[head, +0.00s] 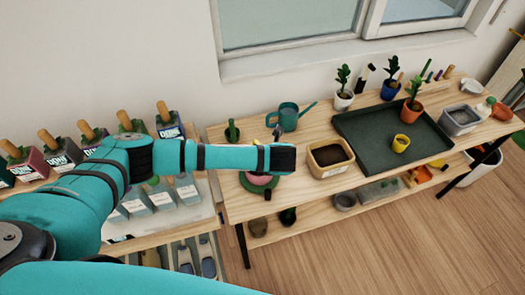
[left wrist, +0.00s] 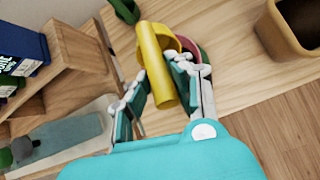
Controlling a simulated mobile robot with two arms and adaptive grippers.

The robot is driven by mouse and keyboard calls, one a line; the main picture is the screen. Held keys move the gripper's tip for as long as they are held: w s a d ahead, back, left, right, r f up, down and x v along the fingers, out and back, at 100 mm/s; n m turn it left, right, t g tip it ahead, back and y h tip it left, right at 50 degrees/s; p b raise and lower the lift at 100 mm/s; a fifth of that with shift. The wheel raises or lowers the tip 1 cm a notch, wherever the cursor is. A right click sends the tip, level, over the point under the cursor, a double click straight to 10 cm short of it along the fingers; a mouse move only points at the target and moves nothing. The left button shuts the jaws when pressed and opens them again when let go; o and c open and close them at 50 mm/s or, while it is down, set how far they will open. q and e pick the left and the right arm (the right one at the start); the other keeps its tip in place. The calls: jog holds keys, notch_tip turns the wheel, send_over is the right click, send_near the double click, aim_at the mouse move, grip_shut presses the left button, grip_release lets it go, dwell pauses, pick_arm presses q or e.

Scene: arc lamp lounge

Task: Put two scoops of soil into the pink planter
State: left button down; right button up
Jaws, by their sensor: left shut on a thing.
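My left gripper (left wrist: 157,72) is shut on the yellow handle of a scoop (left wrist: 152,48), seen in the left wrist view. The pink planter (head: 261,180) stands on the left part of the table, largely hidden under my left arm in the head view. In the left wrist view a pink rim (left wrist: 190,46) shows just behind the scoop; I cannot tell whether they touch. The soil tub (head: 330,157), tan and filled with dark soil, stands to the right of the planter; it also shows in the left wrist view (left wrist: 270,32). Whether the scoop holds soil is hidden. My right gripper is out of view.
A teal watering can (head: 288,117) stands behind the arm. Several potted plants line the back. A shelf with bottles (head: 175,188) adjoins at left.

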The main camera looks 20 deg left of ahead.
pick_arm(q)
jog(key=shift+r+g+p, duration=0.3)
jog(key=shift+r+p, duration=0.15)
jog(key=shift+f+g+h, duration=0.1)
jog(key=shift+g+h, duration=0.2)
jog(key=shift+h, duration=0.2)
jog(key=shift+g+h, duration=0.3)
jog(key=shift+g, duration=0.2)
jog(key=shift+w+r+g+h, duration=0.1)
jog(key=shift+r+g+h, duration=0.1)
jog(key=shift+g+h, duration=0.25)
jog(key=g+h, duration=0.1)
jog(key=g, duration=0.2)
jog(key=shift+r+h, duration=0.35)
jog(key=g+h+b, duration=0.1)
jog(key=b, duration=0.1)
jog(key=g+h+b, duration=0.1)
jog(key=g+b, duration=0.1)
jog(key=shift+r+g+b, duration=0.25)
jog(key=shift+b, duration=0.05)
jog(key=shift+r+h, duration=0.15)
jog(key=shift+h, duration=0.15)
jog(key=shift+r, duration=0.25)
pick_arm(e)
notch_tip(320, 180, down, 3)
